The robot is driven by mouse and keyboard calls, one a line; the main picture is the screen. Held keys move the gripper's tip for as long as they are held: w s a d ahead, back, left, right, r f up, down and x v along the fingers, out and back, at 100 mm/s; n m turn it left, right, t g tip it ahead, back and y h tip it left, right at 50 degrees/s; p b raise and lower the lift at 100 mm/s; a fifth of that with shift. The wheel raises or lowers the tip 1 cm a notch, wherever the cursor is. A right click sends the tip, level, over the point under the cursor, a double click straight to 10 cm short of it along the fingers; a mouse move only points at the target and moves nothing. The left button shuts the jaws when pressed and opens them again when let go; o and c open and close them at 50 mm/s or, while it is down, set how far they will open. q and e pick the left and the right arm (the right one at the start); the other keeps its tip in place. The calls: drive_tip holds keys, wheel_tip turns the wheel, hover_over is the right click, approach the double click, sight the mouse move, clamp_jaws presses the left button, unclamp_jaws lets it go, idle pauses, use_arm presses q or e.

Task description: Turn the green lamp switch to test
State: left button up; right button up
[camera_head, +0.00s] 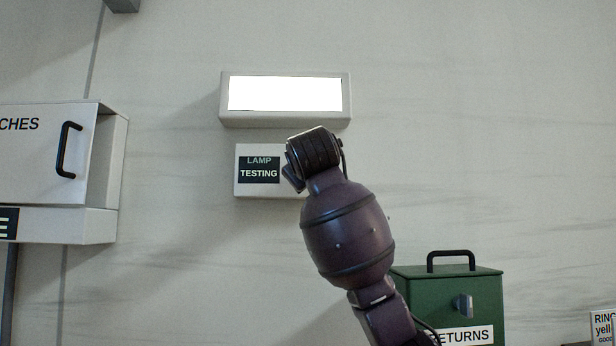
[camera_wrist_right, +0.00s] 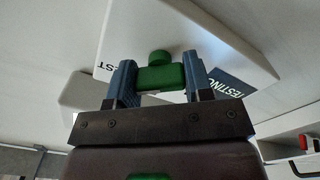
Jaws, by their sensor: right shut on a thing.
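The green lamp switch (camera_wrist_right: 161,78) shows in the right wrist view as a green bar with a round knob beyond it, on a white panel. My right gripper (camera_wrist_right: 159,72) is shut on it, one blue-grey finger on each side. Part of a label ending in "ST" is left of the switch, and a dark "TESTING" label (camera_wrist_right: 233,83) is right of it. In the head view the white switch box (camera_head: 240,190) reads "LAMP TESTING"; my right arm hides its right part and the switch. My left gripper is in neither view.
A lit white lamp (camera_head: 285,94) is mounted on the wall above the box. A white cabinet (camera_head: 45,165) with a black handle is at the left. A green box (camera_head: 482,290) labelled "RETURNS" stands at the lower right, behind my arm. The wall right of the lamp is bare.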

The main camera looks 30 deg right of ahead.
drive_tip(key=shift+f+m, duration=0.1)
drive_tip(key=shift+m, duration=0.8)
drive_tip(key=o, duration=0.9)
drive_tip(key=shift+s+a, duration=0.1)
drive_tip(key=shift+s, duration=0.05)
